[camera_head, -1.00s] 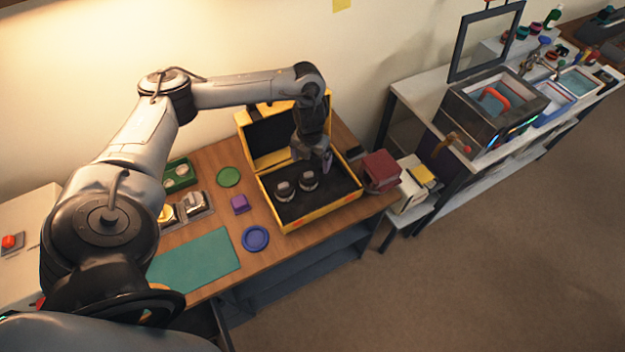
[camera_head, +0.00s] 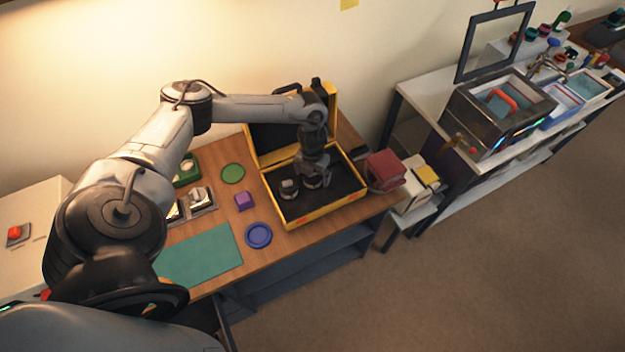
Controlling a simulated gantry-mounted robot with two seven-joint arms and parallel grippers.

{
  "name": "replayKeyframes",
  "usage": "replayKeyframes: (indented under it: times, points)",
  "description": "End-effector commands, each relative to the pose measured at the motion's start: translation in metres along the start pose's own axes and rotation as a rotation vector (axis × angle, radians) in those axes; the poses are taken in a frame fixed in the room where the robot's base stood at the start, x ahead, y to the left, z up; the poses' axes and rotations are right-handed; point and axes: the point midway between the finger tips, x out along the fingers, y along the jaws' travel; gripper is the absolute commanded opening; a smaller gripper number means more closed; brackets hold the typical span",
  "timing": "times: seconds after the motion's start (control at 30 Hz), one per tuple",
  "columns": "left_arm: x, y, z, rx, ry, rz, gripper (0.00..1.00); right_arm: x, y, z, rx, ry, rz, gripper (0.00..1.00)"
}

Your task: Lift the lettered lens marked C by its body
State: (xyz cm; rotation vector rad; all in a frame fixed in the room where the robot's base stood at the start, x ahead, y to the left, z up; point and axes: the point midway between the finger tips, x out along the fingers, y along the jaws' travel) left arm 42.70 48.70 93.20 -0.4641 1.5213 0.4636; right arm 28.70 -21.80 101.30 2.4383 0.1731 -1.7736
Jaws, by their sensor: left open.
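A yellow open case (camera_head: 318,215) with a dark lining stands on the wooden table. Two small lenses with pale tops sit in it: a left lens (camera_head: 289,189) and a right lens (camera_head: 312,181). Their letters are too small to read, so I cannot tell which is C. My left gripper (camera_head: 320,177) is open and low over the case, pointing down at the right lens and partly covering it. I cannot tell whether its fingers touch that lens. The left lens is clear of the gripper. My right gripper is not in view.
A dark red box (camera_head: 384,168) stands right of the case. The raised lid (camera_head: 282,145) stands behind the gripper.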

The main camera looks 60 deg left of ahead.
Motion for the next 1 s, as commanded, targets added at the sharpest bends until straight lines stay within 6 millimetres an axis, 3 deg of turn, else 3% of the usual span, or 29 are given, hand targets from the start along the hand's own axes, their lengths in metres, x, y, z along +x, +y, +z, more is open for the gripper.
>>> replayKeyframes:
  times: [0.37,0.73,1.0]
  points:
    - [0.0079,0.0,0.0001,-0.001,-0.001,0.0,0.95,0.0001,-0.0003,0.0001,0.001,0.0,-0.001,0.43]
    - [0.0077,0.0001,0.0001,0.0,0.0,0.0,0.38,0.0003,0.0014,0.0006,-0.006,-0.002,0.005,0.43]
    - [0.0064,-0.0003,0.0007,-0.001,-0.002,-0.001,0.36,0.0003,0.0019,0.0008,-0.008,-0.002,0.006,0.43]
